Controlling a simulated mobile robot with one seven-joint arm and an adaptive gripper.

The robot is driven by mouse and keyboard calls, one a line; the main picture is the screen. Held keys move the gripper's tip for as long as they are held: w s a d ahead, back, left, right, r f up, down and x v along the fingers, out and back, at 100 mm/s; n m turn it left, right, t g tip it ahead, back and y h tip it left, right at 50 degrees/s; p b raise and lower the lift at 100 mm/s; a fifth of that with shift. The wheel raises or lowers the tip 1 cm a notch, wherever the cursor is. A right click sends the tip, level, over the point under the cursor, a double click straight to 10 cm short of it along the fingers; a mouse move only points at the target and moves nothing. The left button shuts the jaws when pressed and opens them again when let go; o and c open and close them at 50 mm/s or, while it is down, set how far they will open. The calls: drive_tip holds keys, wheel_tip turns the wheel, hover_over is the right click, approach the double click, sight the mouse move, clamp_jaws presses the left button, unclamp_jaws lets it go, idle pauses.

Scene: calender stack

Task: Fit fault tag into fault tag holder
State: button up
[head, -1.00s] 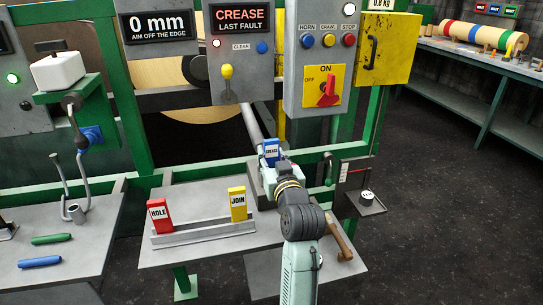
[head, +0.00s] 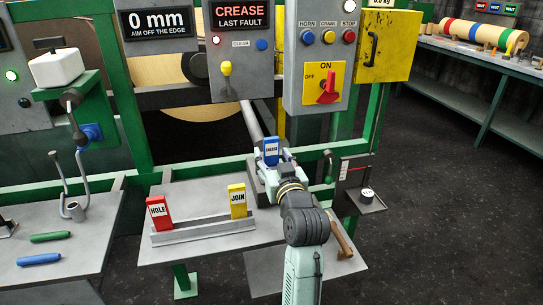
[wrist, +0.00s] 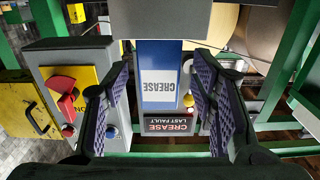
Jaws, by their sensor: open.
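The blue fault tag marked CREASE (head: 271,147) stands upright at a grey block (head: 256,183), which looks like the fault tag holder, on the right of the bench. My gripper (head: 275,160) is open, with its fingers on either side of the tag. In the wrist view the tag (wrist: 160,60) shows upside down between the two spread fingers (wrist: 160,92), with a gap on each side. Its end meets a grey part at the top of that view. How deep the tag sits is hidden in the head view by the gripper.
A grey rack (head: 204,232) holds a red HOLE tag (head: 158,210) and a yellow JOIN tag (head: 237,202) left of my arm. A wooden-handled tool (head: 342,240) lies to the right. The control panel (head: 320,70) with its red switch stands behind.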

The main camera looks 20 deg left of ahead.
drive_tip(key=v, duration=1)
drive_tip(key=shift+p, duration=0.45)
drive_tip(key=shift+d, duration=0.1)
